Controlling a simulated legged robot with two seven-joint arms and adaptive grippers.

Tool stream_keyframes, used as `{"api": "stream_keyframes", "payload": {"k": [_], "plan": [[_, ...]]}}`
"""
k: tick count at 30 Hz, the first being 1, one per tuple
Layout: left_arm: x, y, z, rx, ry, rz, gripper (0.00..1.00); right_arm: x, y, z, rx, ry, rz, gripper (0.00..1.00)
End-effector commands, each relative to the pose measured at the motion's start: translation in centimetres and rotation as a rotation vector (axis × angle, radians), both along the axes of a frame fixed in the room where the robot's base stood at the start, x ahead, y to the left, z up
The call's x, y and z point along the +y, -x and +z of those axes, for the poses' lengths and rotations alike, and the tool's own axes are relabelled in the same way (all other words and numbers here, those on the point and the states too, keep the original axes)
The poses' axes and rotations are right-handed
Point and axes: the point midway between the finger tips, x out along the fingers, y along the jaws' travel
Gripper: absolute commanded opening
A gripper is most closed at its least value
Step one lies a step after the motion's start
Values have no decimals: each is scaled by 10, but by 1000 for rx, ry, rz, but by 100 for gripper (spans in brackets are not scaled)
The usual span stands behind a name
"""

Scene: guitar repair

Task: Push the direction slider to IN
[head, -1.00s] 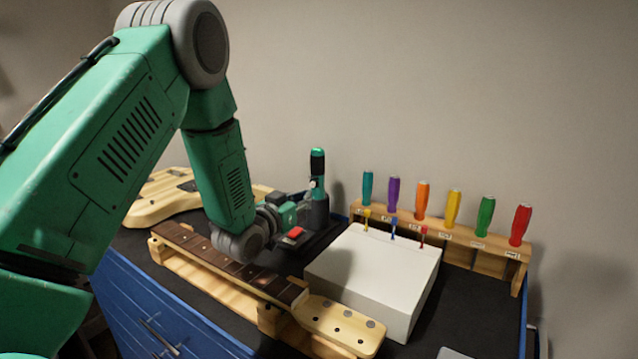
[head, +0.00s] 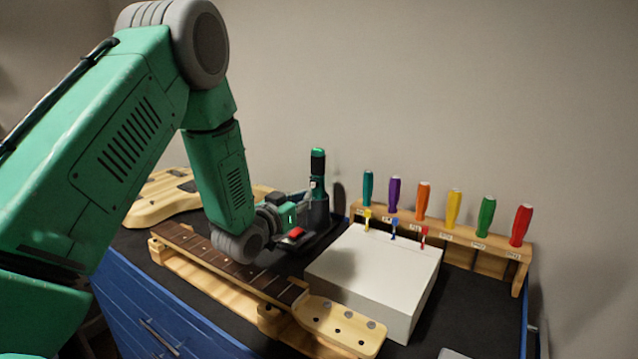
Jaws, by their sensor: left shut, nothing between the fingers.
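A black and green powered screwdriver (head: 319,208) stands upright at the back of the bench, beyond the guitar neck. The direction slider is too small to make out on it. My left arm reaches in from the left. My left gripper (head: 311,188) is shut and empty, with its fingertips at the near left side of the screwdriver. I cannot tell whether they touch it. A small red part (head: 294,234) shows just below the gripper. My right gripper is not in view.
The guitar neck (head: 212,257) lies on wooden supports in front. A white box (head: 372,277) with small coloured keys stands right of it. A wooden rack (head: 484,256) holds several coloured screwdrivers at the back right. A guitar body (head: 158,197) lies behind my arm.

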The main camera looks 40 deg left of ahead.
Motion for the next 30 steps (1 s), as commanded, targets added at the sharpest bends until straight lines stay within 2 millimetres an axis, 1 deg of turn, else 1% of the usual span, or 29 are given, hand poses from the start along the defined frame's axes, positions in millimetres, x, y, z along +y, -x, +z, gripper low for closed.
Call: {"api": "stream_keyframes", "payload": {"k": [11,21,30], "plan": [[0,0,0,0,0,0,0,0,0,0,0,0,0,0],[-2,0,-9,0,0,0,0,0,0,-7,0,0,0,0],[-2,-1,-9,-1,0,0,0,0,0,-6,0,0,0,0]]}}
